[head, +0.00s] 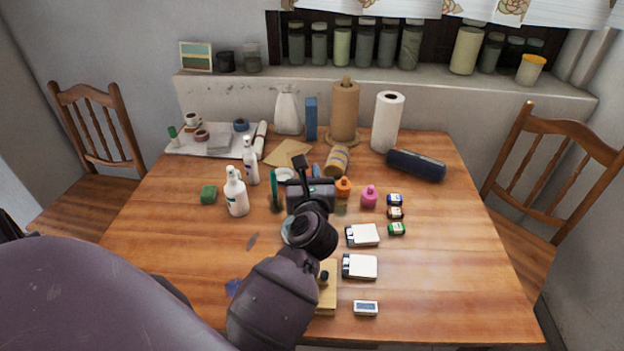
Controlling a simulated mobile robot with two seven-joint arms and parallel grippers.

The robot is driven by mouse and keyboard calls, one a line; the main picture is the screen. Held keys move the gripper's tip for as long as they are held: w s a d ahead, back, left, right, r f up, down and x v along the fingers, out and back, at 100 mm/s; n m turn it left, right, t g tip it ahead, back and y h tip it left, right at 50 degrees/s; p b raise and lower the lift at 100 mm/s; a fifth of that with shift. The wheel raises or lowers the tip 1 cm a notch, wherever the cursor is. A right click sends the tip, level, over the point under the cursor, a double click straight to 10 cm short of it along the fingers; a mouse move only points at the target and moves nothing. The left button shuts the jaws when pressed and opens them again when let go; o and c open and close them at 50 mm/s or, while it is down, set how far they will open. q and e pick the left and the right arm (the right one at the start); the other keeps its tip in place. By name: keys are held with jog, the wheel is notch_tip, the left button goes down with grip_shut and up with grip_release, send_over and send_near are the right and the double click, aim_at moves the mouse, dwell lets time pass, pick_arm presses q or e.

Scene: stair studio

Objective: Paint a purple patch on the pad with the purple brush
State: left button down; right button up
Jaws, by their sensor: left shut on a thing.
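My left gripper (301,176) is over the middle of the table. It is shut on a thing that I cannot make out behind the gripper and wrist. No purple brush can be told apart in this view. No pad can be identified for sure. A tan block or board (327,298) lies near the front, partly covered by my left arm. A small blue-purple thing (233,288) shows on the table left of that arm. My right gripper is not in view.
Orange (343,187) and pink (369,196) bottles, small jars (396,213) and white boxes (362,235) lie right. Paper rolls (387,122) stand behind. The table's right front is clear.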

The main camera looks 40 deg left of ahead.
pick_arm(q)
notch_tip(320, 180, down, 6)
jog(key=b, duration=0.5)
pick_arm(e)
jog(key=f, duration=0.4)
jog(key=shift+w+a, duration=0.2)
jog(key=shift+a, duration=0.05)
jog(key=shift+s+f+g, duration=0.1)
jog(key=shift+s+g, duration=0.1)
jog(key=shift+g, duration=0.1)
pick_arm(q)
jog(key=shift+f+b, duration=0.55)
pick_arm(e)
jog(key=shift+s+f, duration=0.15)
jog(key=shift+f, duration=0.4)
pick_arm(q)
jog(key=shift+f, duration=0.3)
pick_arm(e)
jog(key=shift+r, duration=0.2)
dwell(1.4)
